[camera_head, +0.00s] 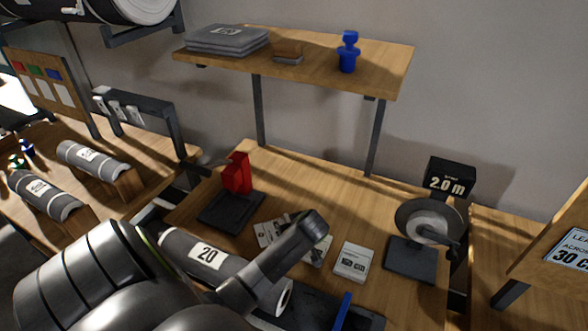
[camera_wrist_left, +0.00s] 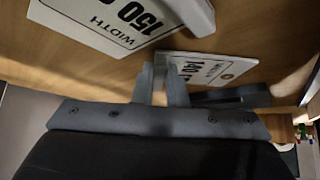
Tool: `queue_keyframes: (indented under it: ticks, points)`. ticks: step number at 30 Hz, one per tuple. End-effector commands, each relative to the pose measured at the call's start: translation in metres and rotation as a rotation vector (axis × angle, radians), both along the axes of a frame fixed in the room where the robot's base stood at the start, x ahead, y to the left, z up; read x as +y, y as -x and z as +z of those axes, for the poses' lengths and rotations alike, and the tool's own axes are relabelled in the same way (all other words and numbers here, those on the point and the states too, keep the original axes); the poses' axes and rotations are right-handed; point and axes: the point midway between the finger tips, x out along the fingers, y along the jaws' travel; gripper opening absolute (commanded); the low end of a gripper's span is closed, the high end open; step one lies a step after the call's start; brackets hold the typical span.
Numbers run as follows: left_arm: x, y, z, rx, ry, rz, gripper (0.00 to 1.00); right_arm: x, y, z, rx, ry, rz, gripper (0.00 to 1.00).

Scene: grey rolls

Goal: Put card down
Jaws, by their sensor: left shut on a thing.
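In the left wrist view, my left gripper (camera_wrist_left: 165,80) is shut on a white card (camera_wrist_left: 208,68) with dark print reading about "140". The card's near edge is between the fingers, and a wooden surface lies behind it. I cannot tell whether the card touches that surface. A second white card (camera_wrist_left: 105,22), marked "150" and "WIDTH", is close by, partly covered by a pale object. In the head view, my left arm reaches over the middle table from the lower left; its fingertips are not clear there. My right gripper is not visible.
A grey roll labelled "20" (camera_head: 206,253) lies beside my arm. Printed cards (camera_head: 271,231) and a white block (camera_head: 352,262) lie on the table (camera_head: 330,200). A red device (camera_head: 237,174) stands behind, and a dark reel (camera_head: 430,222) is at right. A shelf (camera_head: 330,50) hangs above.

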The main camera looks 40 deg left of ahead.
Motion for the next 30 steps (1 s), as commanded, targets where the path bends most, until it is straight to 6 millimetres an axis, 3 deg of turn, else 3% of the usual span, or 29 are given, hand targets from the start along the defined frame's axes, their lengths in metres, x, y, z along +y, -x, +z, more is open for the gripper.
queue_keyframes:
  ticks: [2,3,8,20,30]
  points:
    - [0.000,0.000,-0.002,0.000,0.000,0.000,0.00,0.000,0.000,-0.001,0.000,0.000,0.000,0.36]
    - [0.000,0.000,-0.002,0.000,0.000,0.000,0.14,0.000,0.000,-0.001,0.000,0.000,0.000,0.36]
    - [0.000,0.000,-0.002,0.000,0.000,0.000,0.34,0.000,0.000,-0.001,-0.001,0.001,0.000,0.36]
    - [-0.003,0.001,0.005,-0.003,0.000,-0.002,0.34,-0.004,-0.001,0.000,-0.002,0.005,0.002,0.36]
    - [-0.034,0.016,0.049,-0.005,0.001,-0.001,0.34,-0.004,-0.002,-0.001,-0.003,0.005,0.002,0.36]
